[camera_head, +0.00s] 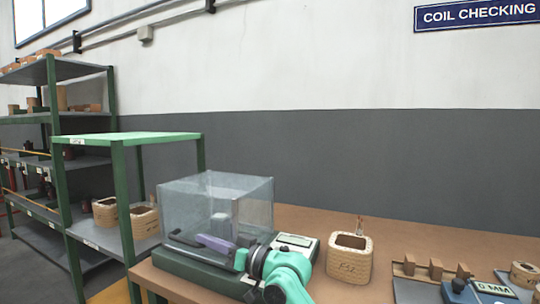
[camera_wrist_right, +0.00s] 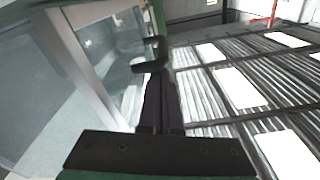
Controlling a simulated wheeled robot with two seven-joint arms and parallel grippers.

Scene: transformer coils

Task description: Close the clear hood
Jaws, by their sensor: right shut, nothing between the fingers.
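The clear hood (camera_head: 200,205) is a see-through box over a dark green base (camera_head: 190,267) at the front left of the brown bench. A pale, rounded thing shows inside it. I cannot tell whether the hood's lower edge rests fully on the base. My right gripper (camera_head: 202,239) is shut and empty at the hood's front, low down. In the right wrist view, its dark fingers (camera_wrist_right: 157,85) lie beside the hood's pale frame and clear panel (camera_wrist_right: 95,45). A dark hooked piece shows at the fingertips; contact is unclear. My left gripper is out of view.
A device with a small display (camera_head: 295,241) sits right of the hood. A wooden coil box (camera_head: 349,258) stands further right, then a rack of wooden blocks (camera_head: 431,270) and a meter (camera_head: 492,290). A green shelf (camera_head: 125,138) stands left, close to the bench.

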